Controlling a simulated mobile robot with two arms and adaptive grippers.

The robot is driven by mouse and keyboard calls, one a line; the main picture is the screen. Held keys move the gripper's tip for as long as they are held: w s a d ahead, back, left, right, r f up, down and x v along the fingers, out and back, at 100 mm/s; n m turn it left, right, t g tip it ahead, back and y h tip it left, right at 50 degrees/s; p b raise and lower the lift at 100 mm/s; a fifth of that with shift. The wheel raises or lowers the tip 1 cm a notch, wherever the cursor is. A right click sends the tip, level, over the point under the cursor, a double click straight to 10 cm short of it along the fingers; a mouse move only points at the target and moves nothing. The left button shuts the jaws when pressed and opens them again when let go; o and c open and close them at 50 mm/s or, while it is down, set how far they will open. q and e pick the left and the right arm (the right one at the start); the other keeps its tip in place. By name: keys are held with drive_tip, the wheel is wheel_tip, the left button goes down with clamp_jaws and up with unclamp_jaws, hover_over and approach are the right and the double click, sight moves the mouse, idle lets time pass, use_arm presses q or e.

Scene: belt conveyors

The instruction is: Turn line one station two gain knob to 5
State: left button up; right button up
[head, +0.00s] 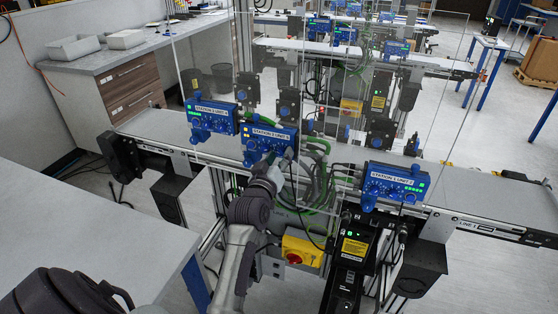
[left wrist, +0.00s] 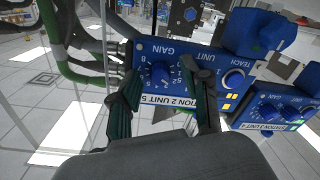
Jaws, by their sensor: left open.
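The blue station two box (head: 270,138) is the middle of three blue boxes along the near conveyor. It also shows in the left wrist view (left wrist: 146,52), with its label upside down. Its blue gain knob (left wrist: 160,73) sits beside the printed word GAIN, with a number scale around it; its exact setting is too small to read. My left gripper (left wrist: 165,80) is open at the box, with one finger on each side of the gain knob; I cannot tell whether they touch it. In the head view the left gripper (head: 270,168) partly covers the box's lower front. My right gripper is out of view.
A station one box (head: 395,185) stands to the right and another blue box (head: 212,118) to the left. A second knob (left wrist: 234,78) lies right of the right finger. A clear panel (head: 330,70), cables and a yellow switch box (head: 302,251) are close by.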

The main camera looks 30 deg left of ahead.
use_arm(q)
drive_tip(key=shift+c, duration=0.3)
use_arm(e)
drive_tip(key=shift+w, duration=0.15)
use_arm(q)
drive_tip(key=c, duration=0.8)
clamp_jaws()
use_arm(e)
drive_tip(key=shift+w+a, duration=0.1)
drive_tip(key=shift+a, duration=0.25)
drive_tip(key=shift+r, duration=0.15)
use_arm(q)
drive_tip(key=m+p, duration=0.1)
drive_tip(key=m, duration=0.4)
drive_tip(key=shift+m+p, duration=0.35)
drive_tip(key=shift+m, duration=0.05)
drive_tip(key=shift+m+p, duration=0.3)
drive_tip(key=shift+m, duration=1.8)
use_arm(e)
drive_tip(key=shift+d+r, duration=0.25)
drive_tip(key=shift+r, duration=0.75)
